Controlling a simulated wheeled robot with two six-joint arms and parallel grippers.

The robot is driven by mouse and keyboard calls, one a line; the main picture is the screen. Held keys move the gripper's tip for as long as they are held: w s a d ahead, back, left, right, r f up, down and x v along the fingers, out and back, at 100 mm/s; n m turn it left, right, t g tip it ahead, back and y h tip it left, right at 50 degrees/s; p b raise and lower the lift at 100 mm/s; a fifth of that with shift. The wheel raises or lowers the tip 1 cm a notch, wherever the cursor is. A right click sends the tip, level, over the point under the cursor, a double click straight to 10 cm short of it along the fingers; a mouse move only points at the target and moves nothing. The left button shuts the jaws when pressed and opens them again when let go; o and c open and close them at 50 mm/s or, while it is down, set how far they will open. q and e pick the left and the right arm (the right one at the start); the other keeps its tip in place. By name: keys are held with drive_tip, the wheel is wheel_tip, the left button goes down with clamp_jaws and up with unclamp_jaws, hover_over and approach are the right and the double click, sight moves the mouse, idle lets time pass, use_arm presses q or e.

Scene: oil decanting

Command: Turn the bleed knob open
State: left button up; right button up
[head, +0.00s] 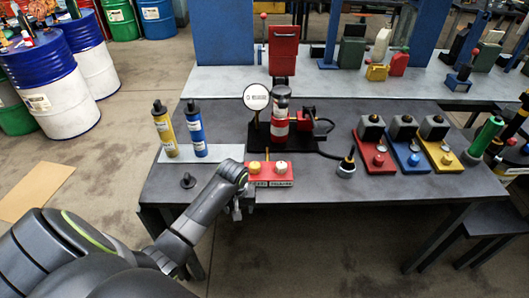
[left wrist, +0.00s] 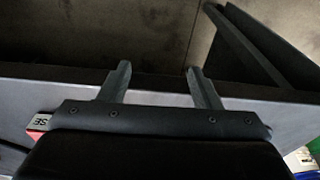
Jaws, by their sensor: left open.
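A red block (head: 268,182) with two knobs sits at the front edge of the dark workbench. Its left knob (head: 255,167) is yellowish and its right knob (head: 281,167) is pale. White labels on its front are too small to read surely, so I cannot tell which is the bleed knob. My left gripper (head: 237,212) is just left of the block at the bench's front edge, apart from the knobs. In the left wrist view its fingers (left wrist: 158,70) are spread and empty over the bench edge and floor. A corner of the red block (left wrist: 38,124) shows at the left there.
Yellow (head: 164,130) and blue (head: 195,130) bottles stand to the left, with a small black part (head: 188,181) in front. A hose fitting (head: 346,168) and coloured stations (head: 409,155) are to the right.

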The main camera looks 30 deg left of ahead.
use_arm(q)
drive_tip(key=w+a+r+n+g, duration=0.1)
drive_tip(key=w+r+n, duration=0.2)
drive_tip(key=w+r, duration=0.6)
drive_tip(key=w+a+r+n, duration=0.25)
drive_tip(key=w+r, duration=0.35)
drive_tip(key=r, duration=0.7)
drive_tip(key=b, duration=0.8)
hover_over(255, 164)
drive_tip(key=shift+n+h, duration=0.4)
drive_tip(key=shift+n, duration=0.05)
wheel_tip(255, 164, down, 8)
drive_tip(key=shift+s, duration=0.1)
wheel_tip(255, 164, down, 8)
drive_tip(key=shift+f, duration=0.15)
use_arm(e)
wheel_tip(255, 164, down, 7)
drive_tip(key=shift+r, duration=0.2)
use_arm(q)
drive_tip(key=shift+c, duration=0.4)
